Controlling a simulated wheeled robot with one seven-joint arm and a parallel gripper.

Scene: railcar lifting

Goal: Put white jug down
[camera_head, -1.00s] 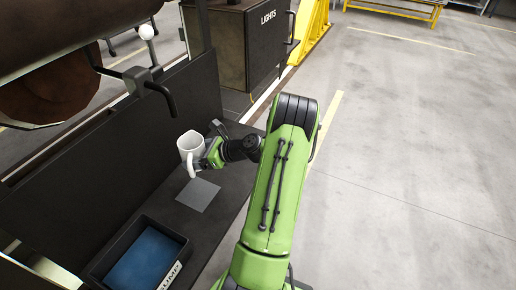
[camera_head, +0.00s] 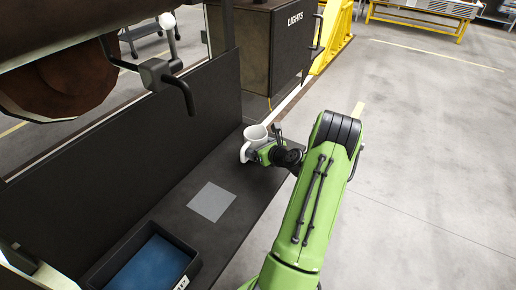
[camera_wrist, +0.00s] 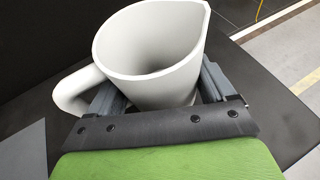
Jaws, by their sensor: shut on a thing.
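The white jug (camera_head: 254,137) is upright at the far end of the dark bench (camera_head: 180,225). My gripper (camera_head: 262,152) is shut on it. In the wrist view the jug (camera_wrist: 150,50) fills the top middle, its mouth open and empty, its handle at the left and its spout at the upper right. The fingers of my gripper (camera_wrist: 158,95) sit on both sides of its body. I cannot tell whether the jug's base touches the bench, since my gripper hides it.
A grey square plate (camera_head: 211,201) lies flat on the bench, nearer than the jug. A black tray (camera_head: 186,258) with a blue inside stands at the near end. A dark panel (camera_head: 130,145) rises along the left. A cabinet marked LIGHTS (camera_head: 270,50) stands beyond the bench.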

